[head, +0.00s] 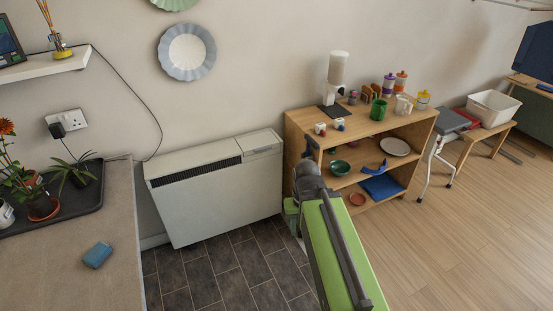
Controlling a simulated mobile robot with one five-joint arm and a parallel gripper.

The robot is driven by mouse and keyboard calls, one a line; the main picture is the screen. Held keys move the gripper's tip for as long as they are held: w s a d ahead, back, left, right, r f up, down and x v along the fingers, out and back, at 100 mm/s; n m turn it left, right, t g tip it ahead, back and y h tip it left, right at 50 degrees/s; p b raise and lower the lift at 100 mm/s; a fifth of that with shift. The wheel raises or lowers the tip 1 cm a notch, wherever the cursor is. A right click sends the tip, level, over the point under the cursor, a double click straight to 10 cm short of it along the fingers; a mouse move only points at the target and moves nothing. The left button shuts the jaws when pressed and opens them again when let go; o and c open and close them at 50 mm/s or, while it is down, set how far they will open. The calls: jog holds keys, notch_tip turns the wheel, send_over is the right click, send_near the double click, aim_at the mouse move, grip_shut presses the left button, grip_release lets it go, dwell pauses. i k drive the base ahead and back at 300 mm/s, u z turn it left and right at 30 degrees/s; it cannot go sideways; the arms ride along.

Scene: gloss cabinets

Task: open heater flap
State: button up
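The heater (215,195) is a pale storage heater against the wall, with a dark grille along its upper front. Its flap (262,145) appears to be the small panel at the top right end, outlined by a thin seam; it lies flush and looks closed. My gripper (310,148) is to the right of the heater, apart from the flap in the picture and in front of the wooden shelf's left side. It is small and dark, and its fingers are not clear enough to show whether they are open.
A wooden shelf unit (360,128) with cups, jars and bowls stands just right of the heater. A counter (105,250) with plants and a blue sponge (97,255) is at left. Dark floor tiles (225,275) lie clear in front of the heater.

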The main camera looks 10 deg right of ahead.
aim_at(252, 144)
jog(key=u, duration=0.2)
jog(key=i, duration=0.8)
jog(key=u, duration=4.7)
jog(key=i, duration=0.1)
jog(key=z, duration=2.5)
jog(key=k, duration=0.7)
jog(key=z, duration=0.75)
jog(key=i, duration=1)
jog(key=u, duration=0.1)
